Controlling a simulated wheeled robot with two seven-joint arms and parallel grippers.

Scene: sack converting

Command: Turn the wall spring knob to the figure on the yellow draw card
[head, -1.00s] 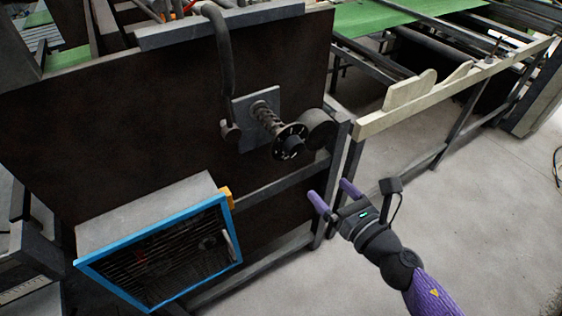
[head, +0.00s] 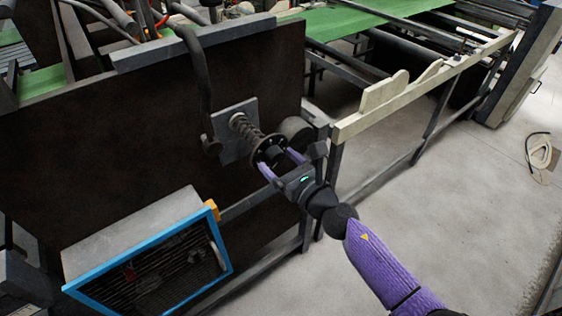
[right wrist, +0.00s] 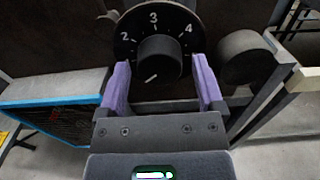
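The spring knob has a black dial (right wrist: 128,22) with white figures; 2, 3 and 4 can be read in the right wrist view. Its round hub (right wrist: 160,60) has a white mark pointing to the lower left. In the head view the knob (head: 264,147) sits at the end of a coil spring (head: 243,128) on a grey wall plate (head: 228,143). My right gripper (head: 279,161) is open, its purple fingers at the knob. In the right wrist view its fingers (right wrist: 160,70) stand either side of the hub, with gaps. My left gripper is out of view.
A dark round roller end (head: 297,131) sits just right of the knob; it also shows in the right wrist view (right wrist: 246,57). A blue-framed box (head: 150,255) with an orange piece (head: 212,209) is below left. A pale rail (head: 420,88) runs right. Floor is open at right.

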